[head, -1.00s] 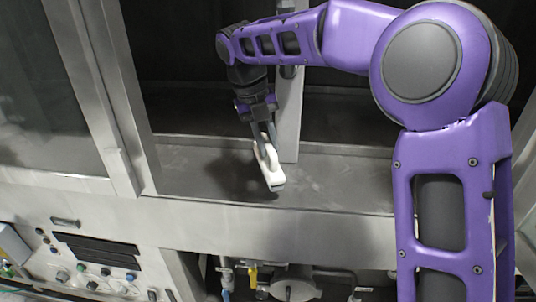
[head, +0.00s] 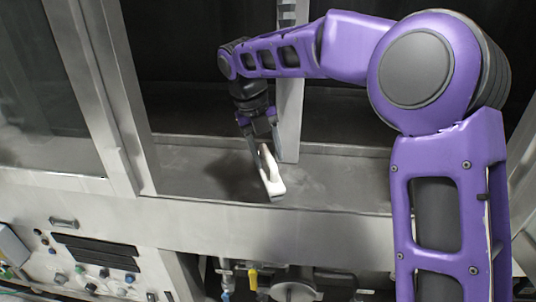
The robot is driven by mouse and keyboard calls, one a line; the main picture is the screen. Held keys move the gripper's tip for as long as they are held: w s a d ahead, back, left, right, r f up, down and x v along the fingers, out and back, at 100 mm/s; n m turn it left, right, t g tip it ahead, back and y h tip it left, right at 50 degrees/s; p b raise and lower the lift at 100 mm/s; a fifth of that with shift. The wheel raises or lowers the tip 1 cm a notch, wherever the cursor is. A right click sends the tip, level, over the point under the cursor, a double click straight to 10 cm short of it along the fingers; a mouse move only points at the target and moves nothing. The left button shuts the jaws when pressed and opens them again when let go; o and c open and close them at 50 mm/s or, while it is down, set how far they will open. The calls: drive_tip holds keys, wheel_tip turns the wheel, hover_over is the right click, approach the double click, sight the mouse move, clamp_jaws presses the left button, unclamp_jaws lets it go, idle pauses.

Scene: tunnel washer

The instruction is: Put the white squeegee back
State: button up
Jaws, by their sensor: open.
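The white squeegee (head: 271,176) is at the front of the grey metal ledge, in the middle of the head view, below the upright post. My gripper (head: 262,145) points down at it, with its fingers open on either side of the squeegee's upper part. Whether the fingers touch it is too small to tell. The squeegee's lower end shows clear of the fingers, near the ledge's front edge. Part of its upper end is hidden by the fingers.
A metal post (head: 290,115) stands just behind my gripper. The ledge (head: 345,185) is bare to the right. A framed glass panel (head: 45,90) is at the left. Below are a control panel (head: 90,260) and pipes with a yellow valve (head: 252,278).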

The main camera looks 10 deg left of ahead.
drive_tip(key=p+v, duration=0.3)
drive_tip(key=v, duration=0.8)
drive_tip(key=shift+r, duration=0.35)
drive_tip(key=shift+a, duration=0.1)
